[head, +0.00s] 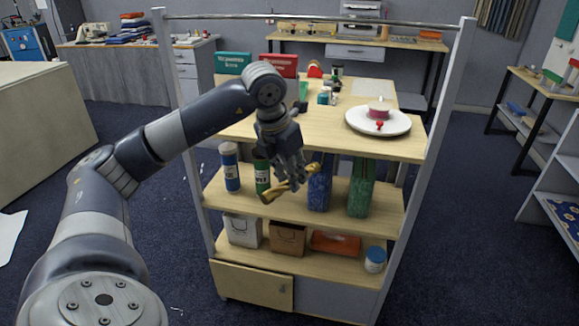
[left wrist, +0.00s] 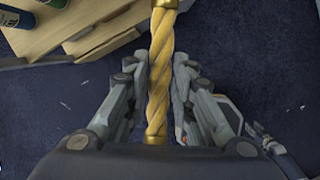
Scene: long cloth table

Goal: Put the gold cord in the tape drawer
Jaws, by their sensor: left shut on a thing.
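The gold cord (head: 290,184) is a short twisted length held by my left gripper (head: 283,176), in front of the shelf unit's middle shelf. In the left wrist view the gold cord (left wrist: 161,65) runs upright between the two fingers of my left gripper (left wrist: 160,105), which are shut on it. No drawer marked for tape can be made out. A drawer or cabinet front (head: 252,285) in pale wood sits at the bottom left of the shelf unit and looks closed. My right gripper does not show.
The shelf unit (head: 300,258) has a metal post on each side. Its top holds a white plate (head: 362,122) with a spool, and books. The middle shelf holds cans, a blue bag (head: 320,190) and a green bag (head: 361,190). Carpet in front is clear.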

